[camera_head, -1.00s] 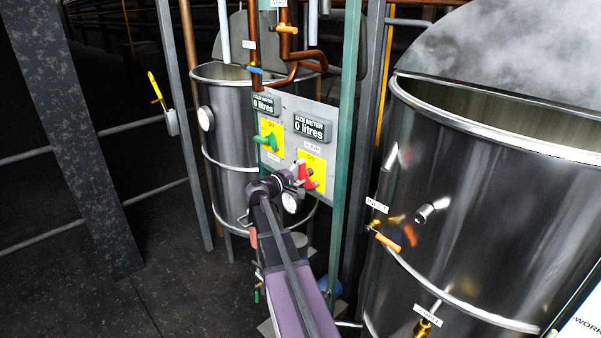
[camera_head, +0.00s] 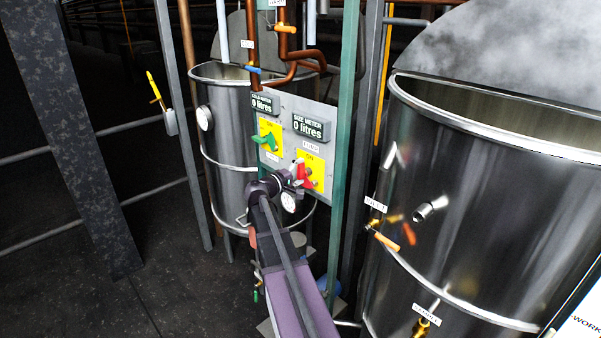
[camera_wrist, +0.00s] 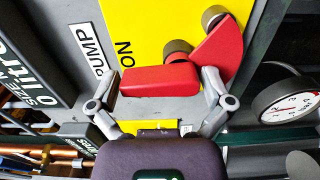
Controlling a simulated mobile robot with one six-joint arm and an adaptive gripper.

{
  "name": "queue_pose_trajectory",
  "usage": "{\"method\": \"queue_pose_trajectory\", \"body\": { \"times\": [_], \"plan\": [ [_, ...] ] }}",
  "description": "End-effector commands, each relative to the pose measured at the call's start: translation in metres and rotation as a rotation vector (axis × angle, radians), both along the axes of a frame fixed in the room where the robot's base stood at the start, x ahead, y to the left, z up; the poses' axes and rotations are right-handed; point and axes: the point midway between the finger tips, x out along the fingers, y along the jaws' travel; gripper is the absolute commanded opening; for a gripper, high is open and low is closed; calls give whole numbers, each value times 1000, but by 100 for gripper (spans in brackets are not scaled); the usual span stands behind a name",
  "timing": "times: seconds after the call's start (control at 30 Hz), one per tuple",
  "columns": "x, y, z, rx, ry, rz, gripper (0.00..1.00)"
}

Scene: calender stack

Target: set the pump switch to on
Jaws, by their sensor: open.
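The pump switch (camera_head: 309,181) is a red lever on a yellow plate (camera_wrist: 140,25) under a PUMP label (camera_head: 310,147) on the grey control panel. In the wrist view, the red lever (camera_wrist: 158,81) has a block-shaped grip and a fan-shaped part reaching to the upper right. The word ON is printed on the yellow plate. My gripper (camera_wrist: 162,84) is open, one finger on each side of the red grip. I cannot tell whether either finger touches it. In the head view, my gripper (camera_head: 297,174) is at the red lever and hides part of it.
A green lever (camera_head: 264,142) on another yellow plate is left of the pump switch. Two meters reading 0 litres (camera_head: 308,126) are above. A dial gauge (camera_wrist: 289,97) is close beside my gripper. A green post (camera_head: 345,110) and a large steel tank (camera_head: 480,200) stand right.

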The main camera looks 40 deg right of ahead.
Motion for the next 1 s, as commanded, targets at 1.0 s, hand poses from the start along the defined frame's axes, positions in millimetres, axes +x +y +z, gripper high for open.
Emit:
{"method": "queue_pose_trajectory", "body": {
  "times": [1.0],
  "plan": [
    [-10,112,0,1,-1,0,100]
  ]
}}
